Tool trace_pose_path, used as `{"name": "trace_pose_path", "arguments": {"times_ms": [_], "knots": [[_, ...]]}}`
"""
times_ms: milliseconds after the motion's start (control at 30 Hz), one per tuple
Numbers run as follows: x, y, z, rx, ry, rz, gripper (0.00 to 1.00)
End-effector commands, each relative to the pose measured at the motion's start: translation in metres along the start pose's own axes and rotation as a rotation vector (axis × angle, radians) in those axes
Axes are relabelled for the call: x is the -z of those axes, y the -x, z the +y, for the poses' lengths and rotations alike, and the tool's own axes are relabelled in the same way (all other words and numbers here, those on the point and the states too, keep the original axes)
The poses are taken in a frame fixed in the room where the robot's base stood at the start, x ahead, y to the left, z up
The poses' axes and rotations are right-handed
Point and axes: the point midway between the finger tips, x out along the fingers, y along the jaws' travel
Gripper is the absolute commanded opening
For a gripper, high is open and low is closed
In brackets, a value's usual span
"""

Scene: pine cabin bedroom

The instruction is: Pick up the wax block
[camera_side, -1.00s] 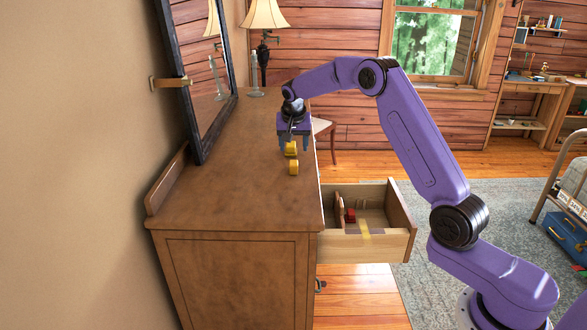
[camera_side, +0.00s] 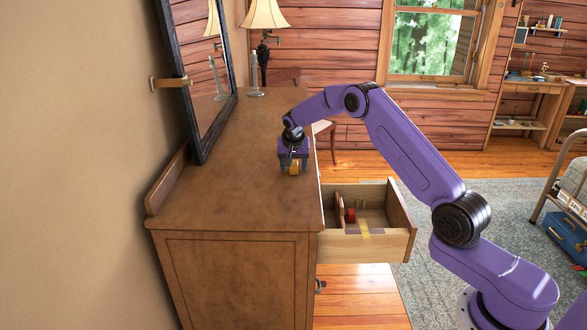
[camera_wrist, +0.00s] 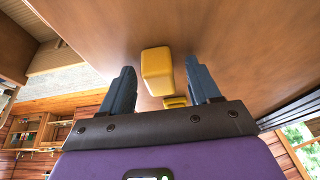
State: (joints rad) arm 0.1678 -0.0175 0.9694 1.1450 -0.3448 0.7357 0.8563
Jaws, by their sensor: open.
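Two yellow pieces lie on the brown dresser top. One is a yellow block (camera_side: 294,169) with rounded edges; it also shows in the wrist view (camera_wrist: 157,72), between and slightly past my finger ends. A second yellow piece (camera_wrist: 175,102) shows lower in the wrist view, partly hidden by the palm edge; my gripper hides it in the side view. I cannot tell which is the wax block. My gripper (camera_side: 292,171) points down over the dresser. Its blue fingers (camera_wrist: 160,68) are open on either side of the yellow block, with gaps visible.
The dresser top (camera_side: 225,185) is clear around the pieces. A drawer (camera_side: 365,245) stands open on the right, with a red object (camera_side: 350,215) inside. A mirror (camera_side: 200,70) stands at the left; a lamp (camera_side: 264,15) and a glass candlestick (camera_side: 254,80) are at the back.

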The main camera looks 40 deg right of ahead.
Motion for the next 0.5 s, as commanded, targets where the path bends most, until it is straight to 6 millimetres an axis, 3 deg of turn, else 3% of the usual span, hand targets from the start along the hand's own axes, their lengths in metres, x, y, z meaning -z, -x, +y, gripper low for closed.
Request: {"name": "trace_pose_path", "arguments": {"times_ms": [133,300,500], "knots": [[0.0003,0.0004,0.0000,0.000,0.000,0.001,0.62],[0.0002,0.0005,0.0000,0.000,0.000,0.000,0.07],[0.0003,0.0007,0.0000,0.001,0.000,0.001,0.01]]}}
